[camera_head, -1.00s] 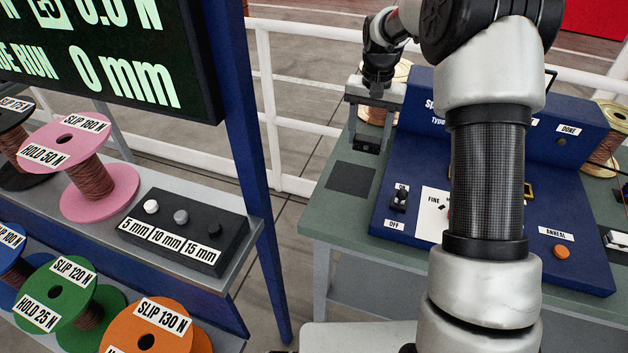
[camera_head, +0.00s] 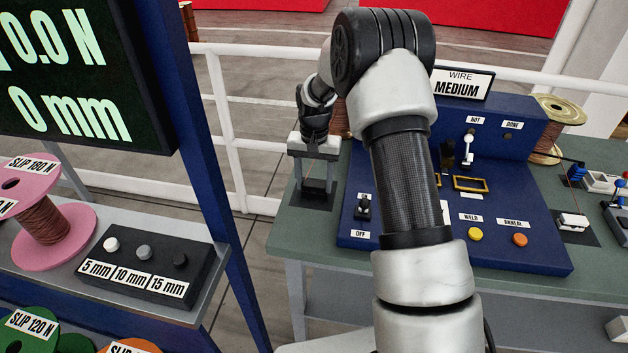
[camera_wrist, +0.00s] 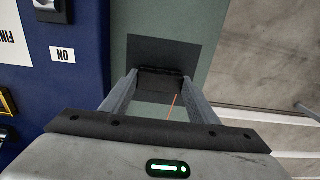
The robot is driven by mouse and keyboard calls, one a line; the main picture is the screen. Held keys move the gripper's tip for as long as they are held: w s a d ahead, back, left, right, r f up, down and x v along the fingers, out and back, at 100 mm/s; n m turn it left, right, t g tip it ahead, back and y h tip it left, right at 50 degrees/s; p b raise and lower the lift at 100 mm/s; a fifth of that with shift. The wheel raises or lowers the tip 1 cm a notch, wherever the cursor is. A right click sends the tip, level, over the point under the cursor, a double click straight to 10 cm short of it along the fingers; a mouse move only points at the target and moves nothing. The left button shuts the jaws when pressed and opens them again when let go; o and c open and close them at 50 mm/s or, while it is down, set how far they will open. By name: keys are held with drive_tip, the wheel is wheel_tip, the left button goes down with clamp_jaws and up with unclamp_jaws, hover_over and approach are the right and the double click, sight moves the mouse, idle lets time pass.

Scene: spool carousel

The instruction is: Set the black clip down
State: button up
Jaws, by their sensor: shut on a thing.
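My gripper (camera_head: 317,183) points down over the left end of the green bench in the head view. In the wrist view its two grey fingers (camera_wrist: 160,86) are shut on the black clip (camera_wrist: 160,82). The clip is a small dark block, also seen low between the fingers in the head view (camera_head: 318,188). A dark square mat (camera_wrist: 165,50) lies on the bench below the clip. I cannot tell whether the clip touches the mat. A thin copper-coloured wire (camera_wrist: 175,102) shows near the clip in the wrist view.
The blue welder panel (camera_head: 350,228) with switches and buttons stands right of my gripper. A copper spool (camera_head: 341,118) is behind it. A white railing (camera_head: 236,150) runs behind the bench. A shelf of coloured spools and a black button box (camera_head: 145,262) is at left.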

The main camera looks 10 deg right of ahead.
drive_tip(key=o, duration=0.6)
drive_tip(key=shift+f, duration=0.15)
drive_tip(key=o, duration=0.5)
drive_tip(key=shift+c, duration=0.2)
